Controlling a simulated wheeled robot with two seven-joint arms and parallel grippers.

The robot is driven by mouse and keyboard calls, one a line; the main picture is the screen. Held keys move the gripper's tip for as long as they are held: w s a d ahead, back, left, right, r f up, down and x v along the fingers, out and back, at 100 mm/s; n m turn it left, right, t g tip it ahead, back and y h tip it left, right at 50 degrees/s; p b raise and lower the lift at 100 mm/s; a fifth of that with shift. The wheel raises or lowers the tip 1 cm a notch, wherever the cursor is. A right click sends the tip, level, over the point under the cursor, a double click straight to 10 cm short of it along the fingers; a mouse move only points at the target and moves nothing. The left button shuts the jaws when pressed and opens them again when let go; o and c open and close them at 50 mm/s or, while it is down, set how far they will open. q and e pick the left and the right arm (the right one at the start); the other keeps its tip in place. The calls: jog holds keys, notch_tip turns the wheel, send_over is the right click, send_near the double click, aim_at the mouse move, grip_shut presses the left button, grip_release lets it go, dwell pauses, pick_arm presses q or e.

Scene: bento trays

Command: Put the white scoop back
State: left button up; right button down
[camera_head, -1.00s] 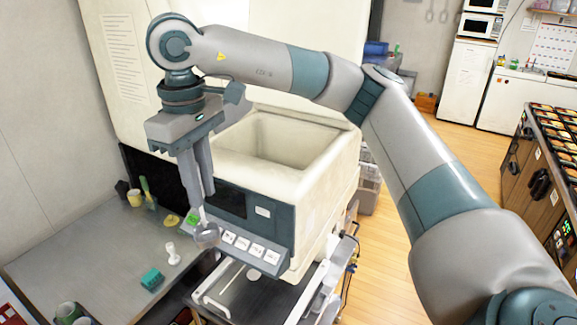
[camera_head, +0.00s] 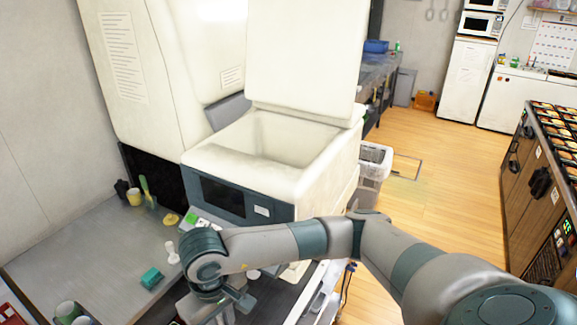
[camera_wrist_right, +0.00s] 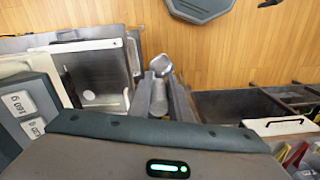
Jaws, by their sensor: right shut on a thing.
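The white scoop (camera_wrist_right: 160,65) shows in the right wrist view, its pale rounded bowl at the fingertips of my right gripper (camera_wrist_right: 164,88). The gripper is shut on it, and the part between the fingers is mostly hidden. In the head view my right arm reaches in from the right, and its wrist hangs low in front of the cream machine (camera_head: 290,175). The scoop and fingertips cannot be made out there. My left gripper is not in view.
A metal tray area with a white rail (camera_wrist_right: 75,46) lies left of the gripper in the wrist view. Open wooden floor (camera_head: 440,170) lies right.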

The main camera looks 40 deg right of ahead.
jog(key=s+d+f+m+b, duration=0.1)
jog(key=s+d+f+b, duration=0.1)
jog(key=f+b, duration=0.5)
jog(key=s+d+f+m+b, duration=0.1)
jog(key=d+f+b, duration=0.3)
jog(key=f+b, duration=0.4)
notch_tip(320, 180, down, 6)
jog(key=shift+s+d, duration=0.2)
jog(key=shift+s, duration=0.15)
